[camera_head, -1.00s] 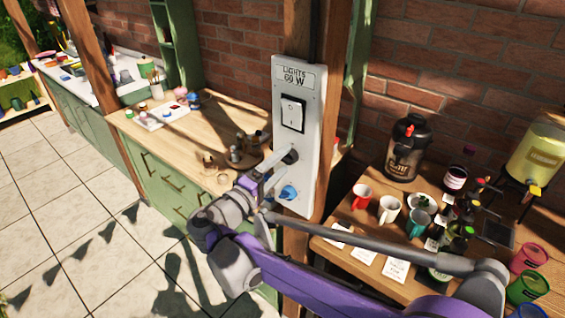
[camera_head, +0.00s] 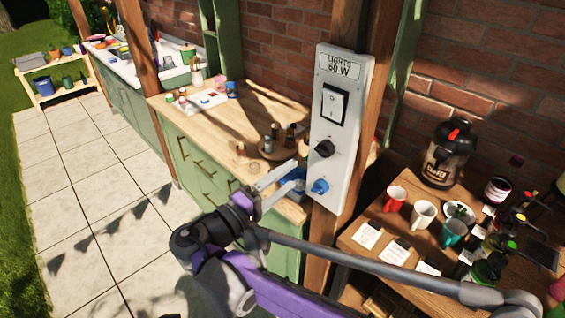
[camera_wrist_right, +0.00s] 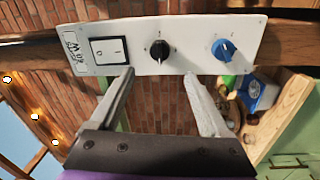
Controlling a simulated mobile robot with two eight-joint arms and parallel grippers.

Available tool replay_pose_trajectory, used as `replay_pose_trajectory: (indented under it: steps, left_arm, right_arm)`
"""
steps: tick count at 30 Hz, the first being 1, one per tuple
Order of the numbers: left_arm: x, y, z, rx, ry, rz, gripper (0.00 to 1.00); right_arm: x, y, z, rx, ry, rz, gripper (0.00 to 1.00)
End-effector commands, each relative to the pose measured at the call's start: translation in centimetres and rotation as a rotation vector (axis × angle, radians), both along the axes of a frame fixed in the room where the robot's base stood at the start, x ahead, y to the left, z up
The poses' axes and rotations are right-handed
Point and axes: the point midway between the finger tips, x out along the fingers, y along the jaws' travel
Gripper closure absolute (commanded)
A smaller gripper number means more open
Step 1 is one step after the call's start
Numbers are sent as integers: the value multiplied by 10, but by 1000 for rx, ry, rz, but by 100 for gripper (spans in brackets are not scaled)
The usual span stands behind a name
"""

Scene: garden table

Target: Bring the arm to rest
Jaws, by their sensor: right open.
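The white switch panel (camera_head: 325,170) is fixed upright on a wooden post and reads "LIGHTS 60 W". It carries a white rocker switch (camera_head: 334,104), a black knob (camera_head: 324,149) and a blue knob (camera_head: 320,187). My right gripper (camera_head: 298,174) is open and empty, just left of the panel in the head view and apart from the knobs. In the right wrist view the black knob (camera_wrist_right: 160,50) shows beyond and between the open fingers (camera_wrist_right: 160,76), and the blue knob (camera_wrist_right: 223,49) is to their right. My left gripper is not in view.
A wooden counter (camera_head: 235,125) with small bottles and pots stands behind, left of the post (camera_head: 322,245). At right, a table holds a red mug (camera_head: 395,198), a white mug (camera_head: 423,213), a dark dispenser (camera_head: 447,155), cards and bottles. Paved floor is open at left.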

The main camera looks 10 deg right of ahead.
Motion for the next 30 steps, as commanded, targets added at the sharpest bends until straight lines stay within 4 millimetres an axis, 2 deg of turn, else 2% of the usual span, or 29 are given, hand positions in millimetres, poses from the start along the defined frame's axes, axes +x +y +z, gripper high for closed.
replay_pose_trajectory:
  steps: [5, 8, 11, 13, 15, 17, 21, 24, 27, 30]
  left_arm:
    - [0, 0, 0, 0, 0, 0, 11]
    - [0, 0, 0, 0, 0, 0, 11]
    - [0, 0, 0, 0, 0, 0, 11]
    - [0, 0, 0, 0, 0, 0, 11]
    - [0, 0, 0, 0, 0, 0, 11]
    - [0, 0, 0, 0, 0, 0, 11]
    - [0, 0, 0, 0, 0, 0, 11]
    - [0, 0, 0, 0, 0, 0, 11]
    - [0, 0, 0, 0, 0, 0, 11]
    - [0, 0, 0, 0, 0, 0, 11]
  right_arm:
    - [0, -6, -3, 12, 15, -4, 20]
    - [-3, -32, -18, 70, 83, -18, 20]
    - [-17, -77, -53, 207, 210, -41, 20]
    - [-37, -109, -85, 345, 305, -56, 20]
    - [-62, -133, -118, 504, 380, -67, 20]
    - [-86, -145, -144, 648, 424, -71, 20]
    - [-139, -150, -194, 995, 448, -64, 20]
    - [-165, -141, -216, 1216, 406, -51, 20]
    - [-181, -130, -228, 1383, 344, -37, 20]
    - [-188, -123, -233, 1488, 292, -27, 20]
